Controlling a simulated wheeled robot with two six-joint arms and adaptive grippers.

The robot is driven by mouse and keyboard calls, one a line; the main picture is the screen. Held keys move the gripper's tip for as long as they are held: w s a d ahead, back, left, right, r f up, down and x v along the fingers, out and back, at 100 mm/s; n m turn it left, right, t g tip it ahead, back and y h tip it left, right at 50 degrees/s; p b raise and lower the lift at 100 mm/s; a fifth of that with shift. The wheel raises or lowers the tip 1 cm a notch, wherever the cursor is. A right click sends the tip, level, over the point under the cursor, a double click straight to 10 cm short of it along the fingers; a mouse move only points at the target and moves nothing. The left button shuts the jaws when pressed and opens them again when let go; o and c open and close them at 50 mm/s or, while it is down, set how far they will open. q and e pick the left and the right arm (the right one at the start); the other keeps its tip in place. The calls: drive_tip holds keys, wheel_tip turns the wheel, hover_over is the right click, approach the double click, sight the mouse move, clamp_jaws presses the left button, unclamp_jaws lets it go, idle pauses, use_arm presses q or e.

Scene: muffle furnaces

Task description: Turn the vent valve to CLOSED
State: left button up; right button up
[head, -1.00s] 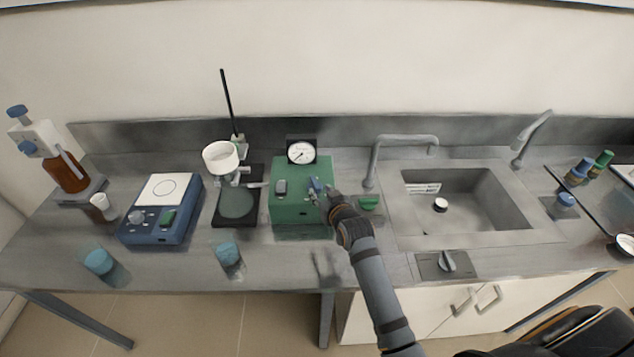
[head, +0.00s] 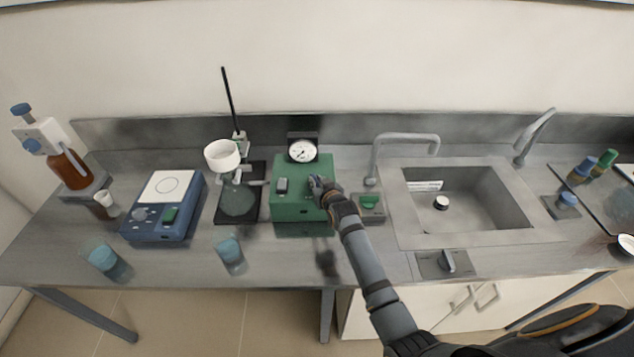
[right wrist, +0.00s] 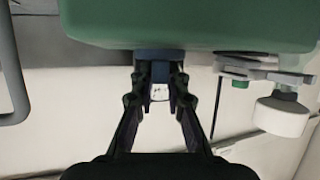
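The green box (head: 290,207) with a round white gauge (head: 302,151) behind it stands mid-bench. What looks like the vent valve, a small blue handle on the box's top right, is now mostly hidden behind my right gripper (head: 318,187) in the head view. In the right wrist view, the two fingers (right wrist: 160,78) are apart, with a gap between their tips. A blue part (right wrist: 158,56) lies at the fingertips, against the green box (right wrist: 190,22); I cannot tell whether the fingers touch it. No valve marking is readable. My left gripper is out of view.
A grey switch (head: 282,186) is on the box's left top. A stand with a white funnel (head: 222,156) is left, and the sink (head: 465,200) is right. The bench front is partly clear.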

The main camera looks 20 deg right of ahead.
clamp_jaws()
